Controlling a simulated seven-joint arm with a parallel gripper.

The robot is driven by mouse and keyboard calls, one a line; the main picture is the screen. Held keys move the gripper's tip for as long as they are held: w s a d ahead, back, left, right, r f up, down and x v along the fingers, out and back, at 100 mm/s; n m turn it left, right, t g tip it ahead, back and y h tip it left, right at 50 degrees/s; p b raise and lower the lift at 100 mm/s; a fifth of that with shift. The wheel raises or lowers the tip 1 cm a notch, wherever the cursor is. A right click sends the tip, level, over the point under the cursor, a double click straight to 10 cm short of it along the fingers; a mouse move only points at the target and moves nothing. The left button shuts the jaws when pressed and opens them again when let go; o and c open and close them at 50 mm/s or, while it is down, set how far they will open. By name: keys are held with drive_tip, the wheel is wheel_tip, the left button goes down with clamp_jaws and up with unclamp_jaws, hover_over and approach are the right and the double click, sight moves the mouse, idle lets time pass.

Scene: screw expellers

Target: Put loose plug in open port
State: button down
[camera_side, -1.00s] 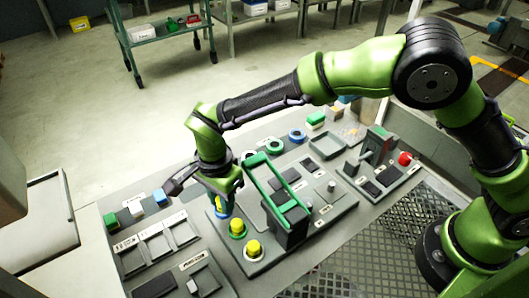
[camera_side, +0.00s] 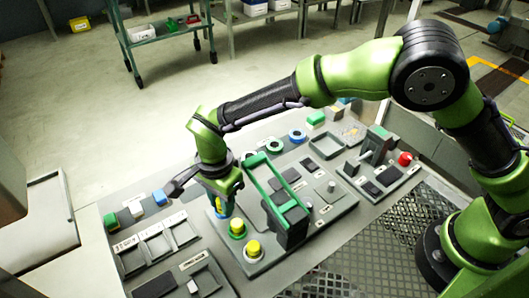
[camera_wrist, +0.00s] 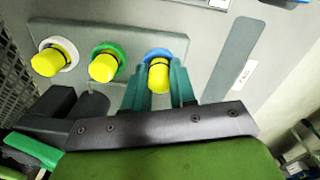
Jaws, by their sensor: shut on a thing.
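My gripper (camera_wrist: 158,82) points down at the panel, its teal fingers shut on a yellow plug (camera_wrist: 158,76). That plug stands at the blue-ringed port (camera_wrist: 165,53); its lower end is hidden, so I cannot tell how deep it sits. Two other yellow plugs stand beside it in a row. One is in the green-ringed port (camera_wrist: 118,53), the other in the white-ringed port (camera_wrist: 67,48). In the side view my gripper (camera_side: 222,207) is at the far end of this row, with the green-ringed plug (camera_side: 237,226) and the white-ringed plug (camera_side: 253,247) nearer the camera.
A dark block with a green handle (camera_side: 275,178) rises close to the right of the plug row. Small green, white and blue blocks (camera_side: 160,197) lie to the left. A red knob (camera_side: 405,158) stands at the far right of the console.

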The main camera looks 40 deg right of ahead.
drive_tip(key=shift+s+a+f, duration=0.1)
drive_tip(key=shift+s+f, duration=0.25)
drive_tip(key=shift+f, duration=0.5)
drive_tip(key=c, duration=0.8)
unclamp_jaws()
drive_tip(key=shift+s, duration=0.1)
drive_tip(key=shift+r, duration=0.55)
drive_tip(key=shift+c, duration=1)
drive_tip(key=o, duration=0.3)
drive_tip(key=shift+r, duration=0.25)
drive_tip(key=shift+o, duration=0.5)
drive_tip(key=shift+r, duration=0.35)
drive_tip(key=shift+w+r, duration=0.15)
drive_tip(key=shift+r, duration=0.65)
drive_tip(key=shift+w+r, duration=0.15)
drive_tip(key=shift+r, duration=2.6)
